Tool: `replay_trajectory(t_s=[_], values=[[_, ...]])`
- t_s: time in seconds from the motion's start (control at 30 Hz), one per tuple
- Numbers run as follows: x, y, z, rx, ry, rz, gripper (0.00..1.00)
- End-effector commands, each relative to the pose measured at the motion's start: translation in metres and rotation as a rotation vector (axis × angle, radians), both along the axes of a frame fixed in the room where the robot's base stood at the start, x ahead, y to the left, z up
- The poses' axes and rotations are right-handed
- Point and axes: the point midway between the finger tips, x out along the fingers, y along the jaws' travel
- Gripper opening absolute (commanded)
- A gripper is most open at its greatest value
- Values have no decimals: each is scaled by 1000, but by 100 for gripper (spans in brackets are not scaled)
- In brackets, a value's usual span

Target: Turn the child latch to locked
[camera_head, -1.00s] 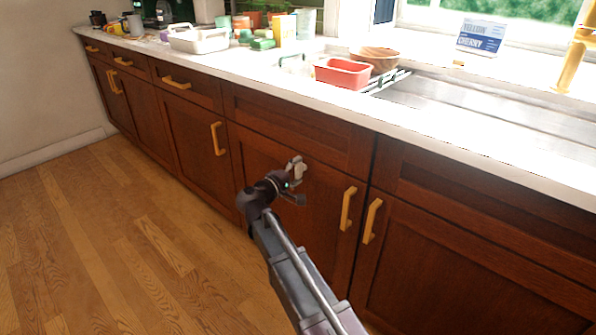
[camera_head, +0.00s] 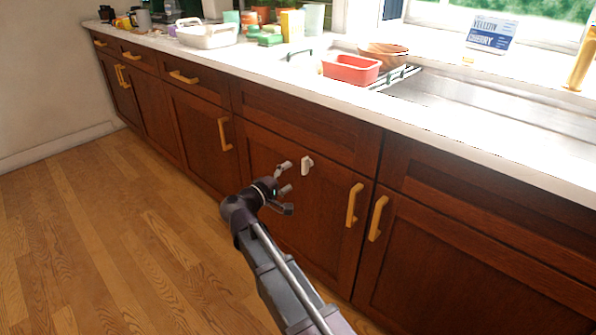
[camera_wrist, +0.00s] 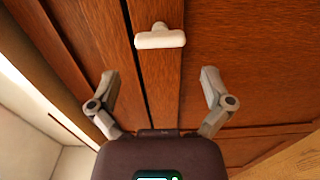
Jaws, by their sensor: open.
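The child latch is a small white piece (camera_head: 307,165) on the front of a dark wood cabinet door, left of that door's brass handle. In the head view its longer part looks roughly upright. In the wrist view the latch (camera_wrist: 160,39) is T-shaped, its bar lying across the picture and a short stub above it. My gripper (camera_head: 286,178) is just left of and slightly below the latch in the head view. Its fingers are spread and empty. In the wrist view my gripper (camera_wrist: 160,78) has the latch ahead, centred beyond the fingertips, with a visible gap.
Brass handles (camera_head: 354,205) and (camera_head: 377,218) stand out from the doors to the right. Above is a white counter (camera_head: 440,129) with a red tub (camera_head: 351,69) and a wooden bowl (camera_head: 384,55). The wooden floor (camera_head: 120,225) at left is clear.

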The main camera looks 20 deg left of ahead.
Motion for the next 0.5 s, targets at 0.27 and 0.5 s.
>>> replay_trajectory(t_s=[0.27, 0.5], values=[[-35, 14, 0, 0, 0, 2, 100], [-46, 19, 0, 0, 0, -1, 100]])
